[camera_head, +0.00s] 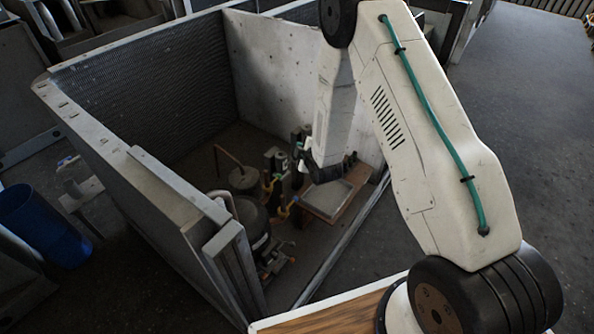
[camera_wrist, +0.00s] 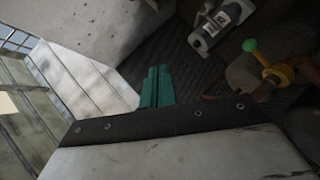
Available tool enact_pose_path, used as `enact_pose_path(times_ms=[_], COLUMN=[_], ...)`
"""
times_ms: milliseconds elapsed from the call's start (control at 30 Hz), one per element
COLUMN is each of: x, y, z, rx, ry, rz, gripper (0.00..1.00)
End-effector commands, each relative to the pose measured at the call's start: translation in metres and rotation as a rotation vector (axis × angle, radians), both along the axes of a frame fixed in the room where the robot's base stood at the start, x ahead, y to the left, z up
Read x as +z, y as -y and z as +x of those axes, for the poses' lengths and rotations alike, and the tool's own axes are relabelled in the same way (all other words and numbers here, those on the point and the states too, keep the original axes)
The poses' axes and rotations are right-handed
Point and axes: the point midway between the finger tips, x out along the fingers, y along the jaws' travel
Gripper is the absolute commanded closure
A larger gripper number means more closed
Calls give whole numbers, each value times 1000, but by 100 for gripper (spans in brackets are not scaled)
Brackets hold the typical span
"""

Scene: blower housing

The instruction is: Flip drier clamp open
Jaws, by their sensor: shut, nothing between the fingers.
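My gripper (camera_head: 306,162) reaches down inside the open metal housing in the head view, above a cluster of small parts. In the wrist view its teal fingers (camera_wrist: 156,84) are together with nothing between them. Farther right are a green ball (camera_wrist: 250,45) and a yellow ring-like part (camera_wrist: 279,74) by a brownish pipe. I cannot tell which of these is the drier clamp, nor whether it is open.
The housing's left wall (camera_head: 135,175) and back panel (camera_head: 290,70) stand around the parts. A round dark compressor (camera_head: 250,222) sits in front, and a tray with a wooden edge (camera_head: 328,198) lies right of it. A blue bin (camera_head: 45,228) stands outside, left.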

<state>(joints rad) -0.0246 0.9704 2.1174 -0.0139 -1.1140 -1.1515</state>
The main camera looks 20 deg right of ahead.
Motion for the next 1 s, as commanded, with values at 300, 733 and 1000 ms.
enact_pose_path(times_ms=[300, 733, 1000], x=[-107, -125, -126], y=[-3, -3, -4], z=[-53, -73, -62], rx=[75, 86, 86], ry=[213, 278, 279], rz=[-206, -261, -261], gripper=[100, 100, 100])
